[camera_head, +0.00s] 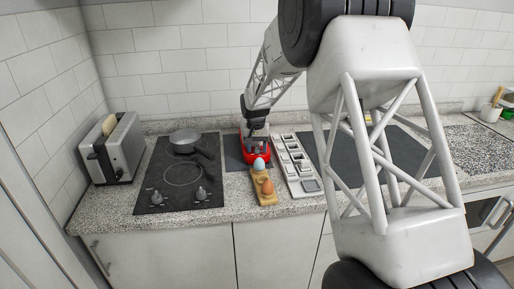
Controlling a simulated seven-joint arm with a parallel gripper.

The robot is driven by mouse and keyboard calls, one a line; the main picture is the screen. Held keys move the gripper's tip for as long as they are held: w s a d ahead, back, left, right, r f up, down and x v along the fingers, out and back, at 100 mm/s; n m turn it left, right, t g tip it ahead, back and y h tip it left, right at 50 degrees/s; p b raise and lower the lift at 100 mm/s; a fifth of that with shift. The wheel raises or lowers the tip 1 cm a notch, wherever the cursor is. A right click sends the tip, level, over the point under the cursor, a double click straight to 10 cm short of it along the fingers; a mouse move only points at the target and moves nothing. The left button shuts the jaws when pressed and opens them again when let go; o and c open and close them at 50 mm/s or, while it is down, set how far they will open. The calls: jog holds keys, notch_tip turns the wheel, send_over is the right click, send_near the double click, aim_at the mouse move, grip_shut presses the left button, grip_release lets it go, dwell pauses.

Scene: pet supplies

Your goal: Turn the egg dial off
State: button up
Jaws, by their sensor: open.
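A red appliance (244,158) stands on a dark mat near the middle of the counter. It looks like the egg cooker, but its dial cannot be made out. My gripper (257,146) is directly over the red appliance, pointing down and hiding much of it. Its fingers are small and dark here; it is open, and nothing shows held in it. I cannot tell whether it touches the appliance. A pale egg (259,164) and a brown egg (267,187) sit in a wooden holder (265,200) in front of the appliance.
A toaster (115,150) with bread stands farther left. A grey compartment tray (311,186) lies close on the right. My arm hides much of the right counter.

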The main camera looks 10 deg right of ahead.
jog(key=c, duration=0.9)
jog(key=shift+c, duration=0.2)
jog(key=shift+n, duration=2.8)
jog(key=o, duration=0.9)
jog(key=shift+o, duration=0.2)
